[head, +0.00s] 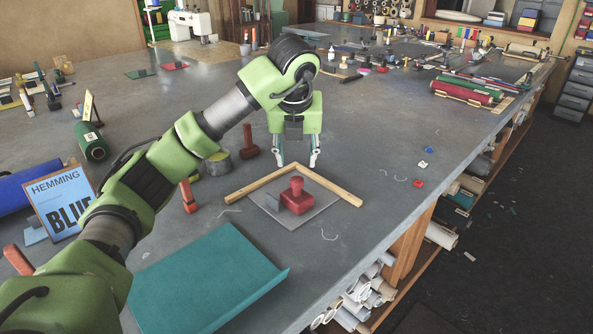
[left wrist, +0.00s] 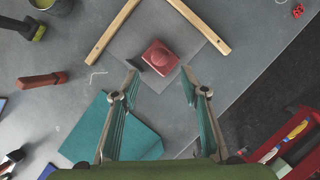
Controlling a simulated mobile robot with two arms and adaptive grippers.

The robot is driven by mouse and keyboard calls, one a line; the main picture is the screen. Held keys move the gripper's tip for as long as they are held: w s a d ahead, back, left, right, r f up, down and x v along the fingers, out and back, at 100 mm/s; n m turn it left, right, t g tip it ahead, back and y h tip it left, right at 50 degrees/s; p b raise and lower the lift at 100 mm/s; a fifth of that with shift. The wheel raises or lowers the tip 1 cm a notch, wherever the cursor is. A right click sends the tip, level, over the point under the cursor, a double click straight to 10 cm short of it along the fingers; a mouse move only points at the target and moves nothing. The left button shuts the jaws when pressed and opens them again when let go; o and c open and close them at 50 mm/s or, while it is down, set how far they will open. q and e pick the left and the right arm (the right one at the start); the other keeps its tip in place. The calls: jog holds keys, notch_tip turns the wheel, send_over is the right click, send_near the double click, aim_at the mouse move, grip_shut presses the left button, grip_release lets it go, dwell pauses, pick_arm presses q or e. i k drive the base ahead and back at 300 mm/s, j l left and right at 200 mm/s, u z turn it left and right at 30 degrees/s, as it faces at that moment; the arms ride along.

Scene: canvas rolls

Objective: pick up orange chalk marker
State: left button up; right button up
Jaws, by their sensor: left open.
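My left gripper (head: 295,164) points down, open and empty, with its fingers apart above the bench. In the left wrist view its fingertips (left wrist: 158,84) are spread just below a red block with a round knob. This red block (head: 298,203) stands on a grey square plate (head: 318,218) inside an L-shaped wooden frame; it also shows in the left wrist view (left wrist: 160,60). An orange upright piece (head: 188,196) stands left of the frame and shows as a reddish-orange piece in the wrist view (left wrist: 42,81). I cannot tell which is the chalk marker. My right gripper is not in view.
The wooden frame (head: 335,187) borders the plate's far sides. A teal sheet (head: 205,275) lies in front. A tin (head: 217,163) and a brown-red handled tool (head: 249,142) stand behind left. A sign (head: 58,200) stands at left. The bench edge is at right.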

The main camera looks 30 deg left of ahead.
aim_at(190, 203)
jog(key=k+l, duration=0.3)
jog(key=k, duration=0.15)
jog(key=k+l, duration=0.35)
jog(key=k, duration=0.05)
